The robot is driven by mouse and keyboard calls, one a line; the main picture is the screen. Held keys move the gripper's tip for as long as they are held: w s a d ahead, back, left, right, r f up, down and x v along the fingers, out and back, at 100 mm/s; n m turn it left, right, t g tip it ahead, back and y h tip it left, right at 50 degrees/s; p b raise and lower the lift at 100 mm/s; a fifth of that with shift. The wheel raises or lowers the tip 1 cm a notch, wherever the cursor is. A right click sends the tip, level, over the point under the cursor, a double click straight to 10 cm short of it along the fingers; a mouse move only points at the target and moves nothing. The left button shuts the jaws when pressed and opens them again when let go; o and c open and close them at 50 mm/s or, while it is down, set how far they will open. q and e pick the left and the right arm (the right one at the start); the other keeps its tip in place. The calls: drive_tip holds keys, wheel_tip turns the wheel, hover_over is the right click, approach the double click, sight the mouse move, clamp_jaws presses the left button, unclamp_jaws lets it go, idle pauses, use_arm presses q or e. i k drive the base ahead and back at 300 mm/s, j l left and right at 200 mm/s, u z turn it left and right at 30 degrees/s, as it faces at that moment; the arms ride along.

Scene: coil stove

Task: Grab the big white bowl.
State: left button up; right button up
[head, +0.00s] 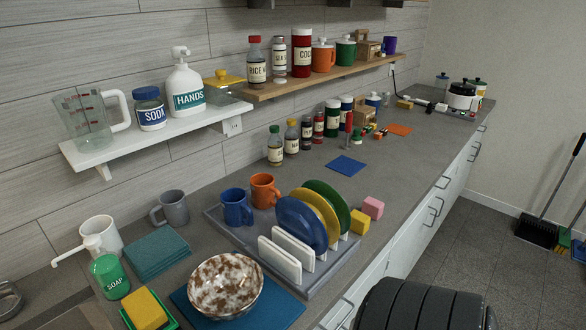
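The big white bowl (226,284) is at the bottom of the head view, near the counter's front edge. It is round and deep, and its surface is mottled with brown patches. It stands upright and open side up on a dark blue mat (281,308). Neither of my grippers is in view, and nothing is holding the bowl.
A grey drying tray (335,268) with several plates and white slats stands just behind and right of the bowl. A yellow sponge (145,308), a green soap container (110,276) and a folded teal cloth (157,254) lie to its left. Mugs stand behind.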

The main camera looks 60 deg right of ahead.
sight(225, 287)
drive_tip(key=z, duration=1.2)
